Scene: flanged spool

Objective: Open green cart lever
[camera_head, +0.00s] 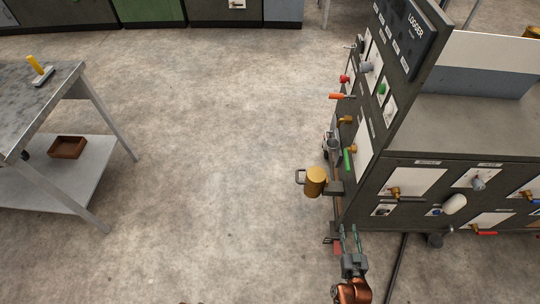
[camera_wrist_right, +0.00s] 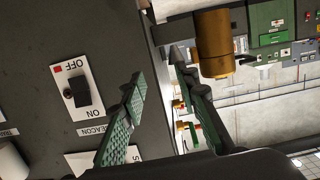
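The green lever (camera_head: 348,158) has a brass fitting and sticks out from the side face of the dark cart (camera_head: 400,135). My right gripper (camera_head: 350,230) is below it in the head view, at the near corner of the cart and clear of the lever. Its two green-padded fingers stand apart, and the wrist view shows nothing held between them (camera_wrist_right: 158,82). In the wrist view, small green and brass parts (camera_wrist_right: 190,137) show beyond the right finger, partly hidden; I cannot tell if they are this lever. My left gripper does not show.
A brass cylinder with a handle (camera_head: 315,181) juts from the cart's side between my right gripper and the green lever. An orange lever (camera_head: 342,96) is farther along. The wrist view shows an ON/OFF switch (camera_wrist_right: 78,92) close by. A metal table (camera_head: 35,100) stands left; the floor between is clear.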

